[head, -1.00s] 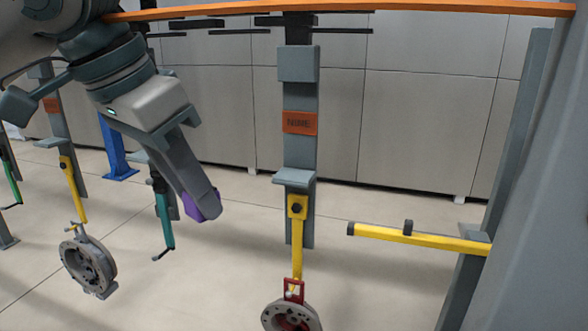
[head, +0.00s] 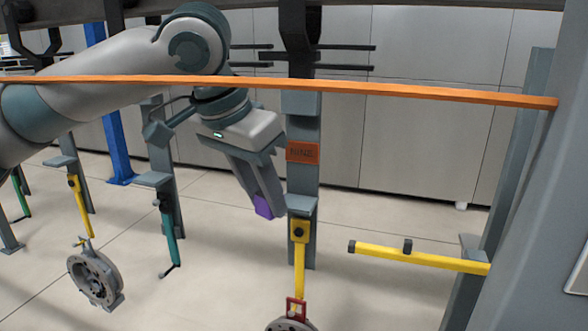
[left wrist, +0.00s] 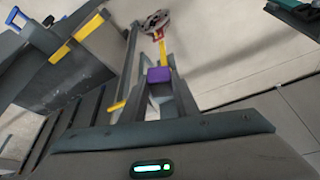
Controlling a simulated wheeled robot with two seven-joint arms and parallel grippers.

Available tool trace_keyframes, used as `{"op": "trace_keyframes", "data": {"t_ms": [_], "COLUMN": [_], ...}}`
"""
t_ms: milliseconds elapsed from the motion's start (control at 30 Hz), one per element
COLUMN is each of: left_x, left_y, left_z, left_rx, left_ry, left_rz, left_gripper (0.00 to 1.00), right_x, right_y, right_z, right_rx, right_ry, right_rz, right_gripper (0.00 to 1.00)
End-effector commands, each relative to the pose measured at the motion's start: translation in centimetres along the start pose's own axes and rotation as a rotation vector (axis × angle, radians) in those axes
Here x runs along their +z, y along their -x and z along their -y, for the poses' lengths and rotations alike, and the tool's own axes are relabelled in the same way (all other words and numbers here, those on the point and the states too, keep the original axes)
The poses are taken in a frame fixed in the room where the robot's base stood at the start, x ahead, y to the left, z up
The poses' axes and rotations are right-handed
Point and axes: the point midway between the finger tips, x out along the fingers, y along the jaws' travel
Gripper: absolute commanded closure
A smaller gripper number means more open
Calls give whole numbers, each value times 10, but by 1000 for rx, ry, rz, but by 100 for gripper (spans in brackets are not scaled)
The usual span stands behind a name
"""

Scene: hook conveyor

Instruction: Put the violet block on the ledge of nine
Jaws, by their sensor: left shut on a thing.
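My left gripper (head: 266,207) is shut on the violet block (head: 263,206). The block is held in the air just left of the hanger with the orange plate reading NINE (head: 303,152). The grey ledge of nine (head: 301,203) juts out below that plate, right beside the block in the picture. The gap in depth between block and ledge is hard to tell. In the left wrist view the violet block (left wrist: 159,75) sits between the finger tips. My right gripper is not in view.
An orange bar (head: 400,91) crosses in front of my left arm. A yellow arm (head: 299,260) hangs below the ledge with a round metal part. Another yellow bar (head: 420,259) sticks out at right. A neighbouring hanger with a ledge (head: 153,179) and teal lever (head: 169,238) stands to the left.

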Motion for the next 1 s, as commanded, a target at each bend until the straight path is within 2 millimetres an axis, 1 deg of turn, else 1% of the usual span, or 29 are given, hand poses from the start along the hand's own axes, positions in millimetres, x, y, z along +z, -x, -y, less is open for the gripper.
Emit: {"op": "trace_keyframes", "data": {"t_ms": [33, 100, 200, 533, 667, 767, 933, 1000], "left_x": [-9, -16, -21, -22, -28, -39, -65, -64], "left_y": [0, -4, -8, -9, -10, -13, -23, -25], "left_z": [0, 0, 0, 0, 0, 0, 0, 1], "left_rx": [1, 0, 1, 0, 1, -1, 0, -1], "left_ry": [1, 0, 2, 1, 0, 0, 1, 0], "left_rz": [3, 2, 0, 0, 2, 2, 2, 2], "left_gripper": [95, 95, 95, 95, 95, 95, 95, 95], "right_x": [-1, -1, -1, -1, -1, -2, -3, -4], "right_y": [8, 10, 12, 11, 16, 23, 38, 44], "right_z": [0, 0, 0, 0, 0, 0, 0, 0], "right_rx": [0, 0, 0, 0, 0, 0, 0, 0], "right_ry": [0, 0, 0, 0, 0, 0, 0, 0], "right_rz": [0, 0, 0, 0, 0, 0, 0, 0], "right_gripper": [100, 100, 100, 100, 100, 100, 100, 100]}}
